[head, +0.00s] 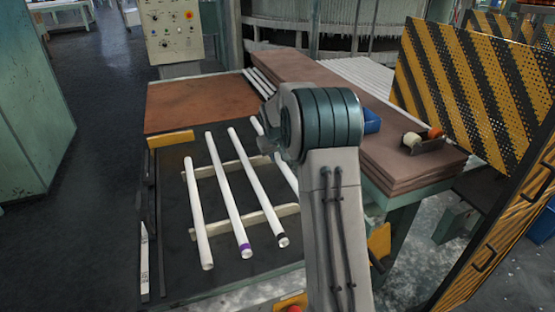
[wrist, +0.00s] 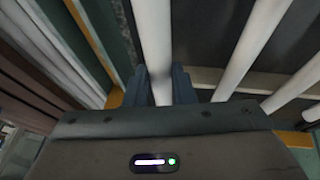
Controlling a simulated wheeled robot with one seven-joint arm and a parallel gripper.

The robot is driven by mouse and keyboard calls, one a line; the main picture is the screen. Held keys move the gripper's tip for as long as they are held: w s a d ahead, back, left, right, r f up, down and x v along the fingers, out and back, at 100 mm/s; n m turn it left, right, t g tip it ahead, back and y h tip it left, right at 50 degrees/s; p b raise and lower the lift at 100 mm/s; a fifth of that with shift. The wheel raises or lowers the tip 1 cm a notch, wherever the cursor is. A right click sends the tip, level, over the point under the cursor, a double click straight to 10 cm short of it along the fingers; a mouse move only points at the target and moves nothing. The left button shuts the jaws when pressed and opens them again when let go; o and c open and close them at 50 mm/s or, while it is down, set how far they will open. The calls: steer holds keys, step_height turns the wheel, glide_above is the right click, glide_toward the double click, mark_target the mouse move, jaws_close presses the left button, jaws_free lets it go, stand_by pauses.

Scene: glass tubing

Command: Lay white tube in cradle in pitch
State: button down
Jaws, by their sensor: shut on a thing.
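My gripper (wrist: 160,82) is shut on a white tube (wrist: 153,35), which runs between its two dark blue fingers in the wrist view. In the head view my arm hides the gripper. The rightmost tube (head: 285,172) there is partly hidden behind my arm and appears to be the held one. The pale cradle rails (head: 220,226) cross the dark mat. A plain white tube (head: 198,215), a purple-banded tube (head: 226,192) and a dark-banded tube (head: 257,185) lie across them, side by side. I cannot tell whether the held tube touches the rails.
A brown board (head: 195,103) lies behind the mat. At right, stacked brown boards (head: 400,165) carry a blue bin (head: 371,120) and a small holder (head: 423,142). A yellow-black striped guard (head: 470,85) stands farther right. Neighbouring tubes (wrist: 252,45) lie close to the gripper in the wrist view.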

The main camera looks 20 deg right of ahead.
mark_target(277, 159)
step_height(277, 159, down, 3)
steer(key=shift+r, duration=0.2)
steer(key=shift+f, duration=0.1)
steer(key=shift+f+b, duration=0.4)
steer(key=shift+f, duration=0.1)
steer(key=c, duration=1.2)
jaws_free()
steer(key=shift+r, duration=0.1)
steer(key=shift+r, duration=0.1)
